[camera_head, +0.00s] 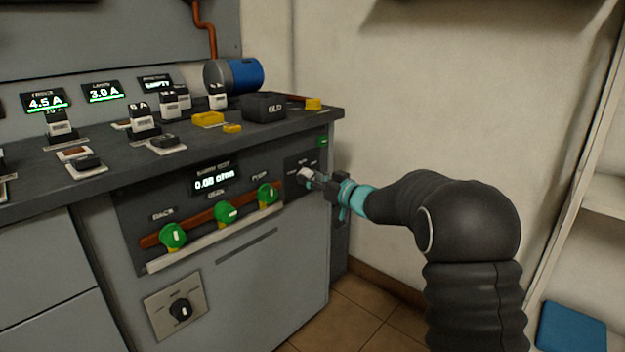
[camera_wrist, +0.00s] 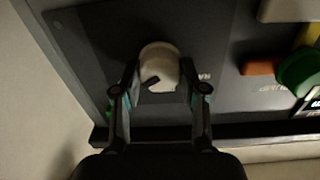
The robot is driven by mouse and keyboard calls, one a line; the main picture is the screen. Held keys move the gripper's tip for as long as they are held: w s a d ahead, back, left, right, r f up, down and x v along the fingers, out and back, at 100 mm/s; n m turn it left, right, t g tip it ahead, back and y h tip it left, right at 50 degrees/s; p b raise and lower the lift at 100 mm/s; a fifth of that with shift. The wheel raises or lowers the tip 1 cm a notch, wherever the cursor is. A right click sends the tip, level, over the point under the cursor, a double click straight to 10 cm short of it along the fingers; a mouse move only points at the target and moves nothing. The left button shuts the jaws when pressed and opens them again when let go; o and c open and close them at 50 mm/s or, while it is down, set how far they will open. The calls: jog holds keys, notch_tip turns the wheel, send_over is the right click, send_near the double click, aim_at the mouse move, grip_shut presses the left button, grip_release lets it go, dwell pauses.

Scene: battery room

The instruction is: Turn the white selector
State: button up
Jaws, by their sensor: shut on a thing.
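The white selector (camera_head: 306,175) is a small white knob on a dark plate (camera_head: 293,190) at the right end of the cabinet's front panel. In the wrist view the selector (camera_wrist: 159,62) is round and white with a dark mark on its near side. My gripper (camera_head: 318,181) reaches it from the right. In the wrist view my gripper (camera_wrist: 159,85) has a finger on each side of the selector and is shut on it. The fingers hide part of the plate's lettering.
Several green knobs, one of them at the left (camera_head: 173,236), sit along an orange-brown bar (camera_head: 200,219). A black knob (camera_head: 181,310) is on a lower plate. The worktop (camera_head: 60,180) holds displays, small blocks, a blue cylinder (camera_head: 234,75) and a dark box marked OLD (camera_head: 264,107). A wall stands behind.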

jog(key=n+b, duration=0.2)
jog(key=n, duration=0.2)
jog(key=n+b, duration=0.2)
jog(key=n, duration=0.2)
jog(key=n+b, duration=0.2)
jog(key=n, duration=0.1)
jog(key=shift+s+a+n+y, duration=0.15)
jog(key=shift+a+n+y, duration=0.15)
jog(key=shift+n, duration=0.1)
dwell(0.4)
